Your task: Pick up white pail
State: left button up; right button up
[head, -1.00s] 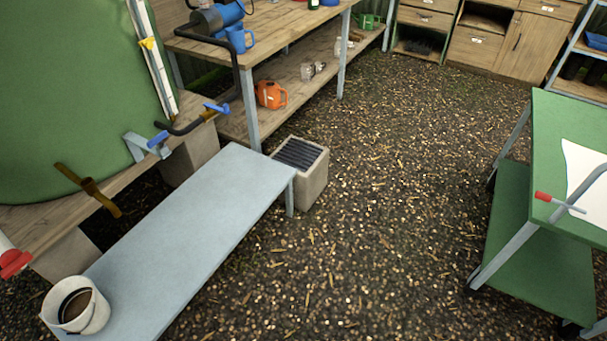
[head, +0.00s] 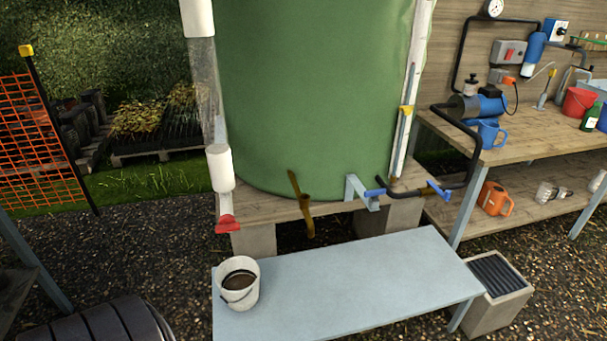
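The white pail (head: 251,296) stands upright near the left end of the low grey-blue bench (head: 365,287). It has dark brown contents and a thin wire handle hanging down its front. Nothing touches the pail except the bench under it. Neither of my grippers shows in the head view.
A concrete block with a grate (head: 495,300) is at the right. A dark ribbed object (head: 95,322) lies at lower left.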

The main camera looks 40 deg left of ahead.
aim_at(237, 278)
jog(key=u, duration=0.5)
jog(key=j+u, duration=0.1)
jog(key=u, duration=0.35)
jog(key=i+u, duration=0.1)
jog(key=u, duration=0.85)
